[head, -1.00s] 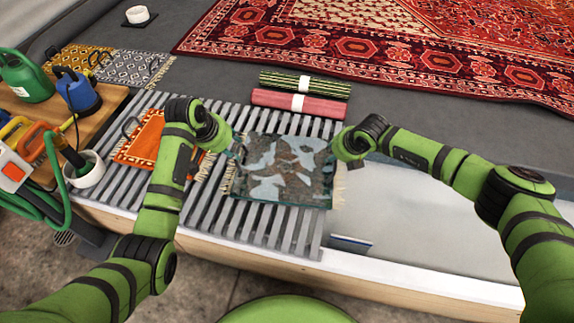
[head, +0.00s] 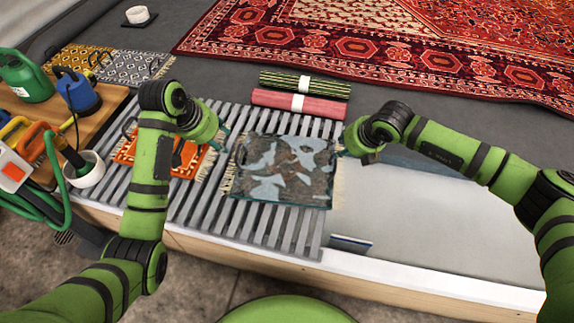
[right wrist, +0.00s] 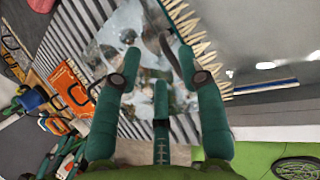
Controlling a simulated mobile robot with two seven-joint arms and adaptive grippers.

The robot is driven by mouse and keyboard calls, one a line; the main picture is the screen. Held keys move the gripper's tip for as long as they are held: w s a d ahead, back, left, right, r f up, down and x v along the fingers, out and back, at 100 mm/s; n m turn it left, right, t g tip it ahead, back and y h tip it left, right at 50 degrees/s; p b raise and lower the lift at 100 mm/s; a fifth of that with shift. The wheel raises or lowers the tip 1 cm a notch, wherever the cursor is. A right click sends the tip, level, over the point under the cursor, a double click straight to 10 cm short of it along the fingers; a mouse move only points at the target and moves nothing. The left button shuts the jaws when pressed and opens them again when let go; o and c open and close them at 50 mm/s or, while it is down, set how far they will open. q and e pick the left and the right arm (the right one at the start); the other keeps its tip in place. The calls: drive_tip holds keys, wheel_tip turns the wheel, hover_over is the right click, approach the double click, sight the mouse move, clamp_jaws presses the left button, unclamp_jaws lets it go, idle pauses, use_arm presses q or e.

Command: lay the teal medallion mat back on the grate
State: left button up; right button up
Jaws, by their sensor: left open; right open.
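The teal medallion mat (head: 284,170), mottled blue-grey and brown with cream fringes, lies flat on the right end of the grey slatted grate (head: 200,213). Its right fringe reaches the grate's right edge beside the basin. My left gripper (head: 222,140) is open and empty, just off the mat's left side. My right gripper (head: 343,152) is open and empty, close to the mat's right edge. In the right wrist view the mat (right wrist: 122,32) shows beyond the spread fingers, with a dark loop at its fringed edge. I cannot tell whether the right fingers touch it.
An orange mat (head: 165,155) lies on the grate's left part, partly behind my left arm. Two rolled rugs (head: 298,104) lie behind the grate. A pale basin (head: 420,210) is at the right. A wooden board (head: 95,125) with tools and cans stands left.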

drive_tip(key=shift+v, duration=2.15)
